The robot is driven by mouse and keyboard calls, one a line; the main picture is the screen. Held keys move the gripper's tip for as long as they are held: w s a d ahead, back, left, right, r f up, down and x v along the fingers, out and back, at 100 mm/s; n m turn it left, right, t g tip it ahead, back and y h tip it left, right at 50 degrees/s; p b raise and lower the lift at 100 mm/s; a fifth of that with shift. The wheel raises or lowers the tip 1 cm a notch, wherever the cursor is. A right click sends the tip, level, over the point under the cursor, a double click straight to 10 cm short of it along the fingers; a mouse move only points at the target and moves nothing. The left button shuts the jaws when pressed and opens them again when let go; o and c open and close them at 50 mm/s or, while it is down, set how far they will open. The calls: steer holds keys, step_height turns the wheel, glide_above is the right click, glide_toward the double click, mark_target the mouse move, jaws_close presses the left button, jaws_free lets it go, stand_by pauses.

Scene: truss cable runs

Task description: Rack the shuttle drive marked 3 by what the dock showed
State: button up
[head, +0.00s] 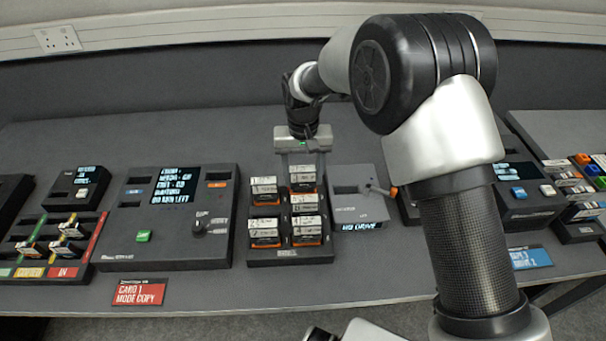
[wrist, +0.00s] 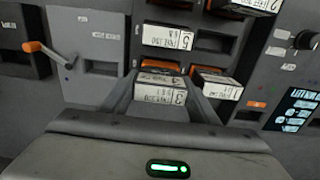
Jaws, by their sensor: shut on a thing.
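My gripper (head: 303,168) is shut on a shuttle drive (head: 302,178) at the back right of the black rack (head: 290,257). In the wrist view the held drive (wrist: 160,92) has white labels, one apparently marked 3, and an orange part, between my two fingers (wrist: 160,82). I cannot tell whether it is fully seated or slightly raised. Several other drives with white labels and orange edges stand in the rack, such as one (head: 264,190) at back left. The grey dock (head: 352,190), just right of the rack, has an orange-tipped lever (head: 392,191), and its display (head: 360,225) reads NO DRIVE.
A console (head: 178,245) with a lit screen and green button stands left of the rack. Farther left is a tray of cards (head: 50,250). A red sign (head: 140,292) lies at the front edge. Another console (head: 525,205) stands right of the dock, partly behind my arm.

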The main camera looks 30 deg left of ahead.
mark_target(303, 168)
steer(key=shift+f+b, duration=1.05)
steer(key=shift+f, duration=0.6)
stand_by(1.0)
steer(key=o, duration=1.8)
steer(key=shift+r+p, duration=2.2)
steer(key=shift+r, duration=1.6)
